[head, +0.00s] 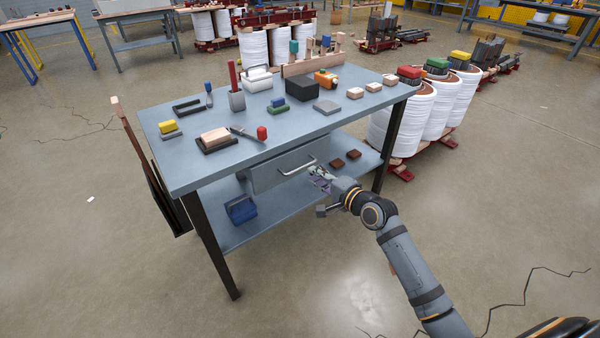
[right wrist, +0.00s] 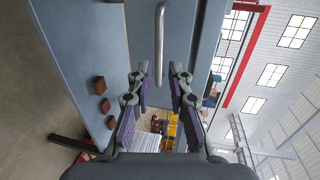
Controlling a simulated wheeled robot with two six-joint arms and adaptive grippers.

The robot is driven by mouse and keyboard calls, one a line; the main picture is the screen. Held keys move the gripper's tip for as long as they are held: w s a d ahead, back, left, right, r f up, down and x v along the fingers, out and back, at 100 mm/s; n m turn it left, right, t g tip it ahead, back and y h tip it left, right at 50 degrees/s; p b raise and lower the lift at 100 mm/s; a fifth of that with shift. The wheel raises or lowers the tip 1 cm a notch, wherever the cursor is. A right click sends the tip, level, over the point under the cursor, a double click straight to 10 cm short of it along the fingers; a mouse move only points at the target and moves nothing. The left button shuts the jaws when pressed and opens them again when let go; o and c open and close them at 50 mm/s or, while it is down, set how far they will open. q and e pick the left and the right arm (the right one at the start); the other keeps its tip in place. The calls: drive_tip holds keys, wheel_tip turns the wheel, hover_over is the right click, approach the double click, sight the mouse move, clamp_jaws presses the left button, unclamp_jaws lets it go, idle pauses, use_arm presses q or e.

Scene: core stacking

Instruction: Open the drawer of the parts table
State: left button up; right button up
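The parts table (head: 180,165) is grey-blue with dark legs and a lower shelf. Its drawer (head: 262,180) sits beneath the front edge of the top and looks shut. A pale metal bar handle (head: 297,168) is on the drawer front; it also shows in the right wrist view (right wrist: 160,45), upright there. My right gripper (head: 318,176) is just right of the handle in the head view. In the right wrist view its two fingers (right wrist: 160,78) are spread, with the handle ahead in line with the gap. Nothing is held. My left gripper is not in view.
The tabletop carries blocks, tools and a wooden rack (head: 300,68). The lower shelf holds a blue bin (head: 240,209) and small brown blocks (head: 353,154). White drums (head: 418,115) stand behind the table's right side. The floor in front is clear.

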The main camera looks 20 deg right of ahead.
sight(303, 168)
drive_tip(key=b+x, duration=0.2)
drive_tip(key=x, duration=0.4)
drive_tip(key=shift+w+f, duration=0.15)
drive_tip(key=shift+w, duration=0.2)
drive_tip(key=shift+w+a, duration=0.25)
drive_tip(key=shift+w, duration=0.2)
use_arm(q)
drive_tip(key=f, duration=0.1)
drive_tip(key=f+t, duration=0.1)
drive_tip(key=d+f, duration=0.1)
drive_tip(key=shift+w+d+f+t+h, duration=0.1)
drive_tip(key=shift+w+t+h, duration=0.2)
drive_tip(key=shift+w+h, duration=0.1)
use_arm(e)
drive_tip(key=shift+c, duration=0.4)
clamp_jaws()
